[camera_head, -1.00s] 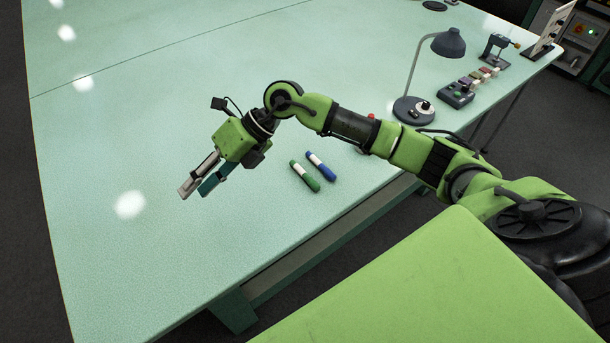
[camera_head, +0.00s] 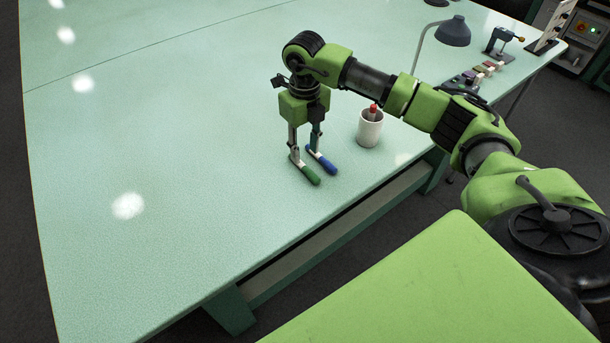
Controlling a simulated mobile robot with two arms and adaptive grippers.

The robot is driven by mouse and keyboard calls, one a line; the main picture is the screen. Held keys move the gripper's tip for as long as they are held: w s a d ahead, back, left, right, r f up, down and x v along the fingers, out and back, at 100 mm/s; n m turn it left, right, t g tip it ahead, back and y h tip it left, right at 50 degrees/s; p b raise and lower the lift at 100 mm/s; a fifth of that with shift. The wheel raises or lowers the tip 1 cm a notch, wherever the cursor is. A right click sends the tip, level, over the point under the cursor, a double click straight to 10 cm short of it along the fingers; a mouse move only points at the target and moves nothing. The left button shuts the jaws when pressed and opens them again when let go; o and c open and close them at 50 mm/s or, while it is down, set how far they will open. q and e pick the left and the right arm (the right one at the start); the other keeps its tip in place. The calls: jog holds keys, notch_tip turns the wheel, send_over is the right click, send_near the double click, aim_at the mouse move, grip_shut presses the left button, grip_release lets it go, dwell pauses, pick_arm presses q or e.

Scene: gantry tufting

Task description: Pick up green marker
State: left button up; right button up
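The green marker (camera_head: 311,176), with a pale band, lies on the pale green table near its front edge. The blue marker (camera_head: 327,165) lies just to its right, roughly parallel. My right gripper (camera_head: 303,151) points down right above the two markers, its fingers apart. One fingertip overlaps the far end of the green marker and the other the far end of the blue marker. I cannot tell whether the tips touch them. My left gripper is not in view.
A white cup (camera_head: 369,131) holding a red-topped item (camera_head: 373,110) stands right of the markers. A desk lamp (camera_head: 453,31) and a small vise-like device (camera_head: 499,40) stand farther back right. The table (camera_head: 160,140) is clear on the left.

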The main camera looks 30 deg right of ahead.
aim_at(305, 167)
jog(key=f+b, duration=0.1)
jog(key=f, duration=0.1)
jog(key=f+b, duration=0.3)
jog(key=f, duration=0.2)
jog(key=shift+w+d, duration=0.2)
jog(key=shift+w, duration=0.1)
jog(key=shift+r, duration=0.1)
jog(key=shift+c, duration=0.3)
grip_shut()
